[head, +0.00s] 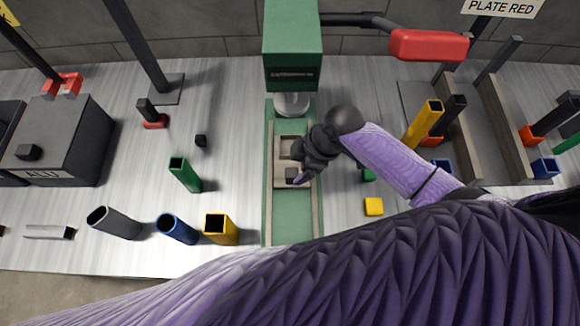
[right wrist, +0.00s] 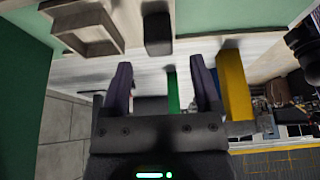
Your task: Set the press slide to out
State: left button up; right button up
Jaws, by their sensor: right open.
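The green press (head: 292,45) stands at the top middle of the head view, its pale ram (head: 291,103) pointing down. The beige press slide (head: 280,182) lies on the green track (head: 290,228), just in front of the ram, with bare track nearer to me. A dark knob (head: 291,176) is at its near end. My right gripper (head: 303,172) is over the slide's right side and partly hides it. In the right wrist view, its fingers (right wrist: 162,78) are open and empty, with the knob (right wrist: 158,34) just beyond the fingertips. My left gripper is not in view.
Green (head: 184,174), grey (head: 114,222), blue (head: 177,229) and yellow (head: 220,228) tubes stand left of the track. A yellow block (head: 374,206) lies to its right. A red box on an arm (head: 429,45) hangs at the upper right.

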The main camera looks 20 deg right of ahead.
aim_at(292, 172)
jog(key=b+x, duration=0.1)
jog(key=x, duration=0.3)
jog(key=shift+w+a+f, duration=0.1)
jog(key=shift+a+f, duration=0.05)
jog(key=shift+f, duration=0.25)
grip_shut()
dwell(1.0)
